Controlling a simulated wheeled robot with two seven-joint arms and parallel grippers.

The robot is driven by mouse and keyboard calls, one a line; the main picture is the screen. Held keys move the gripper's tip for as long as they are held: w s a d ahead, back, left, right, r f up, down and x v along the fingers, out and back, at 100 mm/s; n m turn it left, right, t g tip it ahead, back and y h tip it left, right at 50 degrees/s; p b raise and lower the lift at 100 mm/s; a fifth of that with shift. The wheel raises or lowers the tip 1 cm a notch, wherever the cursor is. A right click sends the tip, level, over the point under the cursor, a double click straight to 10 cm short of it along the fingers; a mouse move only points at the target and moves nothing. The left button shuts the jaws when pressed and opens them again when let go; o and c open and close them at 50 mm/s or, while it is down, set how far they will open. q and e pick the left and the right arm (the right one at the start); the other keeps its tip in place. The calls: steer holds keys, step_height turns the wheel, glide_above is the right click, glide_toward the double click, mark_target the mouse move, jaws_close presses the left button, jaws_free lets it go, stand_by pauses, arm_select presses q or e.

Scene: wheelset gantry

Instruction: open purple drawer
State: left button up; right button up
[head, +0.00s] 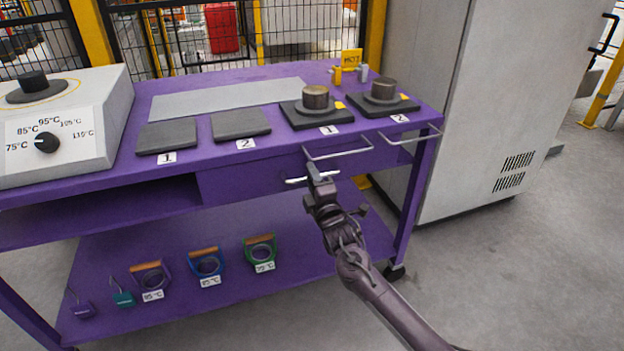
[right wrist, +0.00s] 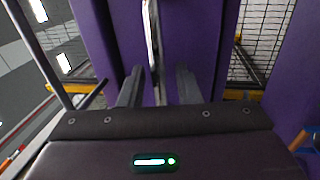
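The purple drawer (head: 240,179) is in the purple cart, under its top, and its front looks flush with the cart. Its light metal handle (head: 296,180) is on the front, and it also shows in the right wrist view (right wrist: 153,40) as a bar running down between the fingers. My right gripper (head: 316,170) is at the handle. In the right wrist view its two fingers (right wrist: 159,84) stand apart, one on each side of the bar, with gaps visible. My left gripper is not in view.
Two more metal bar handles (head: 338,153) (head: 410,136) stick out at the cart's top edge, above and right of my gripper. Pads and round metal parts stand on the purple top (head: 285,147). Coloured rings lie on the lower shelf (head: 230,285). A grey cabinet (head: 495,110) stands right.

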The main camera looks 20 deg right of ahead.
jaws_close()
steer(key=shift+s, duration=0.1)
stand_by(0.4)
